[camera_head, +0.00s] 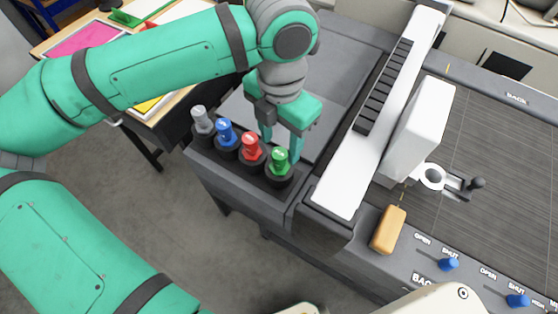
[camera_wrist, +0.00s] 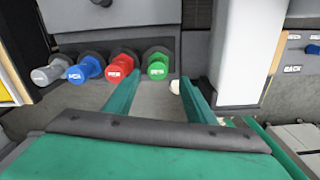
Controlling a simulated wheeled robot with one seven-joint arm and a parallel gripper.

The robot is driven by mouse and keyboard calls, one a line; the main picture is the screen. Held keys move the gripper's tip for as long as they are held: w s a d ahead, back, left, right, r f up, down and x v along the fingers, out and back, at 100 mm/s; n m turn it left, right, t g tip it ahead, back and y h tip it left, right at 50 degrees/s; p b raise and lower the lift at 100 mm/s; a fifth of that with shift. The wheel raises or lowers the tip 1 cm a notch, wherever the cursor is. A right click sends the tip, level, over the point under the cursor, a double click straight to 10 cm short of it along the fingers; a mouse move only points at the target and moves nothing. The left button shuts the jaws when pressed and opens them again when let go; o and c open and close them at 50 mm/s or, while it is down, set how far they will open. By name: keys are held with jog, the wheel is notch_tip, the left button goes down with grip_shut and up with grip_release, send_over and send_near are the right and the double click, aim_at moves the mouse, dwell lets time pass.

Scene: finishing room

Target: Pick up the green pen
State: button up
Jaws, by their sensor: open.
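The green pen (camera_head: 280,161) stands in a dark round holder at the right end of a row on the edge of a grey workstation. In the wrist view the green pen (camera_wrist: 157,67) shows just beyond the fingertips, between their lines. My gripper (camera_head: 282,145) is open and empty, with its fingers pointing down at the back of the green pen. In the wrist view my gripper's fingers (camera_wrist: 161,80) are spread apart. Whether either finger touches the pen, I cannot tell.
The red pen (camera_head: 251,147), blue pen (camera_head: 225,133) and grey pen (camera_head: 202,121) stand close by in the same row. A white rail (camera_head: 341,190) runs to the right. An orange block (camera_head: 388,230) and a white upright block (camera_head: 419,128) lie beyond it.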

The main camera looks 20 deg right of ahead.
aim_at(280, 152)
jog(key=shift+w+d+f, duration=0.1)
jog(key=shift+w+f, duration=0.05)
jog(key=shift+f, duration=1.3)
jog(key=shift+w+f, duration=0.15)
jog(key=shift+f, duration=1.25)
jog(key=c, duration=1.2)
